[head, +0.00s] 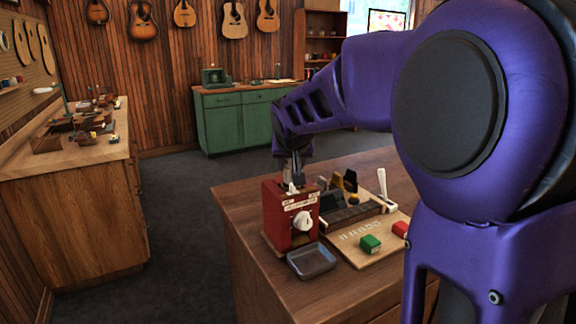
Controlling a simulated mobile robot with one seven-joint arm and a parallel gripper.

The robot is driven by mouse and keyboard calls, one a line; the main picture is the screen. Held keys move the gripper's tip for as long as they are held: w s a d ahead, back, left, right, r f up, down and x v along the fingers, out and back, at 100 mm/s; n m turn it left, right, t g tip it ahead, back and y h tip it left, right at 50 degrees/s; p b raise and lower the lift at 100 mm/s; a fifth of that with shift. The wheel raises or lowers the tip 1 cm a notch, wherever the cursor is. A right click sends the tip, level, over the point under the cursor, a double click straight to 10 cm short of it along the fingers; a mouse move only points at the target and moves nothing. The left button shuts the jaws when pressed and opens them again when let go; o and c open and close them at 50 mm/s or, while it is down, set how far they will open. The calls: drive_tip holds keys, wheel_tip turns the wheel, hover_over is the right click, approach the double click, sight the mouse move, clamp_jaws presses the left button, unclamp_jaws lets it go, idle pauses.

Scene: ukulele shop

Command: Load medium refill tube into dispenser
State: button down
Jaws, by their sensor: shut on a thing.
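The red dispenser (276,221) stands upright near the left edge of the wooden bench, with a white label and a white round knob on its front. My gripper (293,180) points down right over the dispenser's top. It is shut on a small pale piece, which looks like the refill tube (292,188). Only a little of this piece shows at the fingertips. Its size, and whether its lower end is inside the dispenser's top or just above it, cannot be told from here.
A grey tray (311,262) sits before the dispenser. To its right are a dark slotted rack (345,216), a pale board (350,250) with a green box (370,244) and a red box (401,229), and a white upright handle (382,183). The bench's near left corner is bare.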

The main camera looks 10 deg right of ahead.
drive_tip(key=shift+r, duration=0.3)
drive_tip(key=shift+r+p, duration=0.5)
idle(1.2)
drive_tip(key=c, duration=0.7)
unclamp_jaws()
drive_tip(key=shift+r, duration=0.1)
